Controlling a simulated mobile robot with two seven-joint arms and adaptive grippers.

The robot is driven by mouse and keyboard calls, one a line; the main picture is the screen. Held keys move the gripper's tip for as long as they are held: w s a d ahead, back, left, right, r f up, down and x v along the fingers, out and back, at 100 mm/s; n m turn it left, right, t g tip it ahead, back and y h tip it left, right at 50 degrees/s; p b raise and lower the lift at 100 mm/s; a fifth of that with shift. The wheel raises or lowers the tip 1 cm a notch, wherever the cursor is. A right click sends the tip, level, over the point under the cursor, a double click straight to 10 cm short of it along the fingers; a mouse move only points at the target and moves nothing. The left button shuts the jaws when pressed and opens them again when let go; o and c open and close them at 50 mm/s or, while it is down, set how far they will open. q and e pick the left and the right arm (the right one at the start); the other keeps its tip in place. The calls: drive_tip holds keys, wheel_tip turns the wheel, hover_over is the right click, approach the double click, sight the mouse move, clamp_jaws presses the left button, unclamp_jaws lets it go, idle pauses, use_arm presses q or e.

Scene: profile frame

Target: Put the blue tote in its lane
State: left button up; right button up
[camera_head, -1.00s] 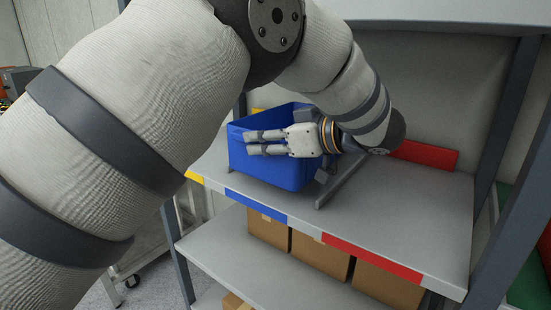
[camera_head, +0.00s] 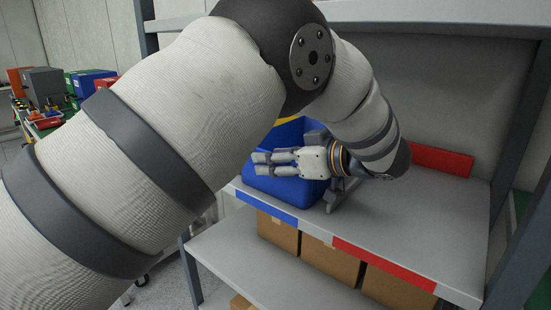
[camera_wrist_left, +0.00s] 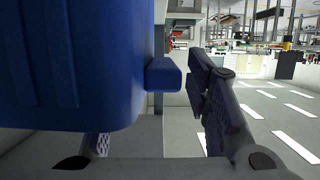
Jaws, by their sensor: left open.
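The blue tote (camera_head: 291,188) stands on the upper shelf, behind the blue strip (camera_head: 267,208) on the shelf's front edge. A grey divider (camera_head: 345,192) is close to its right side. My left gripper (camera_head: 260,164) is open, in front of the tote with its fingers pointing left; my arm hides the tote's left part. In the left wrist view, the tote (camera_wrist_left: 70,65) fills the left side, and a blue block-like part (camera_wrist_left: 163,75) sticks out between the spread fingers. I cannot tell whether the fingers touch it. My right gripper is not in view.
A red strip (camera_head: 385,264) marks the shelf edge to the right, with a red panel (camera_head: 441,160) at the back. The shelf surface (camera_head: 415,220) between them is clear. Cardboard boxes (camera_head: 330,262) stand below. A dark upright (camera_head: 518,190) bounds the right side.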

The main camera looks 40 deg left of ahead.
use_arm(q)
drive_tip(key=w+b+v, duration=0.1)
drive_tip(key=v, duration=1.1)
drive_tip(key=shift+s, duration=0.5)
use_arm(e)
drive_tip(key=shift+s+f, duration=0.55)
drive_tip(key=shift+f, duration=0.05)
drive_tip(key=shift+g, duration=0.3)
